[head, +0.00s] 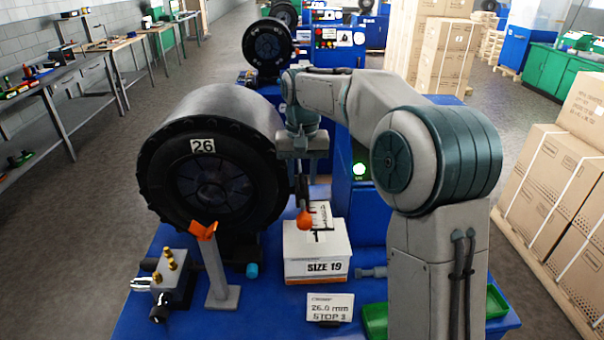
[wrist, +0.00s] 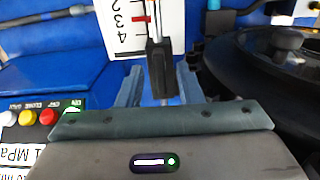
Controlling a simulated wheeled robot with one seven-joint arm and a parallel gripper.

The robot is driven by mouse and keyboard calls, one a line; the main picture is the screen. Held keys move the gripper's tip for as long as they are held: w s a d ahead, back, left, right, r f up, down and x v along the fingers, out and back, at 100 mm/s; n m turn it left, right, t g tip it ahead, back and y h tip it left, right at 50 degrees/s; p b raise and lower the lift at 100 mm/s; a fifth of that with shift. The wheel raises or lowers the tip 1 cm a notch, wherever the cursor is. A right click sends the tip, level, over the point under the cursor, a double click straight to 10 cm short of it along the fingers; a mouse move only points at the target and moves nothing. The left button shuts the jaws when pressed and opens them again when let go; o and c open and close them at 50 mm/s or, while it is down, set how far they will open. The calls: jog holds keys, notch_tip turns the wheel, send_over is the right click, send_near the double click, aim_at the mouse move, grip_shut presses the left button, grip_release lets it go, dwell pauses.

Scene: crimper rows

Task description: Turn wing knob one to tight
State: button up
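My gripper (head: 302,168) points down beside the right side of the big black drum machine marked 26 (head: 215,180). In the wrist view its two blue-grey fingers (wrist: 159,88) are apart. A narrow black block (wrist: 160,65) on a thin metal rod shows between them, with a gap on each side. In the head view a dark stem with an orange end (head: 304,219) shows just below my gripper. I cannot tell whether either part is wing knob one. A white numbered scale card (wrist: 133,25) with a red mark stands behind the rod.
A white SIZE 19 box (head: 316,255) and a small 26.0 mm sign (head: 330,307) stand on the blue bench. An orange-topped post (head: 218,275) and a block with brass fittings (head: 173,280) are at the left. Coloured buttons (wrist: 47,117) show in the wrist view.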

grip_shut()
jog(key=m, duration=0.3)
jog(key=shift+m+p, duration=0.3)
jog(key=m, duration=0.5)
jog(key=shift+m+p, duration=0.3)
jog(key=shift+p, duration=0.05)
jog(key=m, duration=0.4)
jog(key=shift+r+p, duration=0.1)
jog(key=shift+p, duration=0.2)
jog(key=shift+m+p, duration=0.3)
jog(key=shift+m, duration=2.1)
